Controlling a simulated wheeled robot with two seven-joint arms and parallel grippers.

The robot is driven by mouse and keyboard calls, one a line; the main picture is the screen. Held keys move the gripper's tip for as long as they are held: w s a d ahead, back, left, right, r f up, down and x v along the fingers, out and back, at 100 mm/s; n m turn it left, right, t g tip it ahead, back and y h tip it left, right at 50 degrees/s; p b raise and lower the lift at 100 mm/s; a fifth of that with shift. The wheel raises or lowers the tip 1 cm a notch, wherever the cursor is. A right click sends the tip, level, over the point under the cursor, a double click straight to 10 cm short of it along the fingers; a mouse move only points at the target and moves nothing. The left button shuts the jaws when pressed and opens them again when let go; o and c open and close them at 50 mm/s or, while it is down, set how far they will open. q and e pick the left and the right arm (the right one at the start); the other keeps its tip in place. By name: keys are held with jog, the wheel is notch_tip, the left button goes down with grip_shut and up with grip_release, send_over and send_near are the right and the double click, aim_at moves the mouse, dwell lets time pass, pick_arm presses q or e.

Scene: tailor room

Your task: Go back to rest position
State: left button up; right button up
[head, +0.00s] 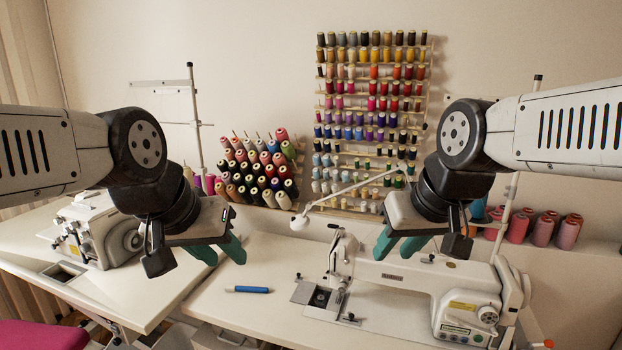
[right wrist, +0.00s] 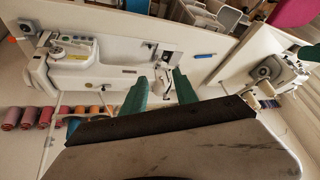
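My left gripper (head: 221,256) hangs in the air over the middle of the scene in the head view. Its two green fingers are apart, with nothing between them. My right gripper (head: 394,254) hangs in front of the sewing machine in the head view. In the right wrist view, its two green fingers (right wrist: 160,88) are apart and hold nothing. Both arms reach in from the sides with their grippers pointing down.
A white sewing machine (head: 400,284) stands on the white table (head: 215,312), near a blue pen-like tool (head: 248,289). Another machine (head: 100,232) stands at left. Colored thread spools (head: 375,90) hang on the wall; pink cones (head: 543,230) stand at right.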

jog(key=shift+s+m+t, duration=0.3)
jog(key=shift+s+m, duration=0.3)
jog(key=shift+s, duration=0.3)
